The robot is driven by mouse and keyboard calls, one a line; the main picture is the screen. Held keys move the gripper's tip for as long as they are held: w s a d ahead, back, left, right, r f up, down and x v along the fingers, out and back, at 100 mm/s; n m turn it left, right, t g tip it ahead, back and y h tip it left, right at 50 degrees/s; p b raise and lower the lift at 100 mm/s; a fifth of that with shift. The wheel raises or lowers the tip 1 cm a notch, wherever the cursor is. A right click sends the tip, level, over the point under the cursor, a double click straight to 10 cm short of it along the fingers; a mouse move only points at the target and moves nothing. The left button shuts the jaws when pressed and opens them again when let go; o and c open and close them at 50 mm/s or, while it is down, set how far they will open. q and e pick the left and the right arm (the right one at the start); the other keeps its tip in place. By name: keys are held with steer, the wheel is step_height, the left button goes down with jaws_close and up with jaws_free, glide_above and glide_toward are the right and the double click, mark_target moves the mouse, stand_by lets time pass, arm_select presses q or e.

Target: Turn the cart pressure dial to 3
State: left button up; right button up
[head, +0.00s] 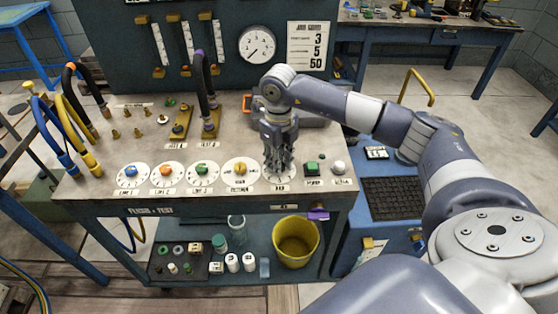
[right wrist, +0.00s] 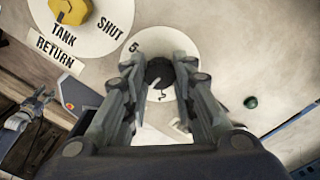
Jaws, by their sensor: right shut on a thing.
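The pressure dial (head: 269,180) is a round white plate on the cart top, largely hidden behind my right gripper (head: 279,165) in the head view. In the right wrist view the dial plate (right wrist: 180,45) shows a 5 at its upper left and a 2 at the near side. A dark round knob (right wrist: 160,73) stands at its centre. My right gripper (right wrist: 160,85) is shut on this knob from above, one finger on each side. Its fingers cover other dial marks, so I cannot read the setting. My left gripper is not seen in the head view.
Several other dials stand left of it, the nearest with a yellow knob (head: 240,169). A green button (head: 312,168) and a white knob (head: 338,167) stand close on the right. A round gauge (head: 257,45) and a card (head: 306,46) reading 3, 5, 50 are on the back panel.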

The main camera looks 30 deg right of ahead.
steer(key=shift+r, duration=0.1)
steer(key=o, duration=1.1)
step_height(320, 180, up, 12)
stand_by(0.4)
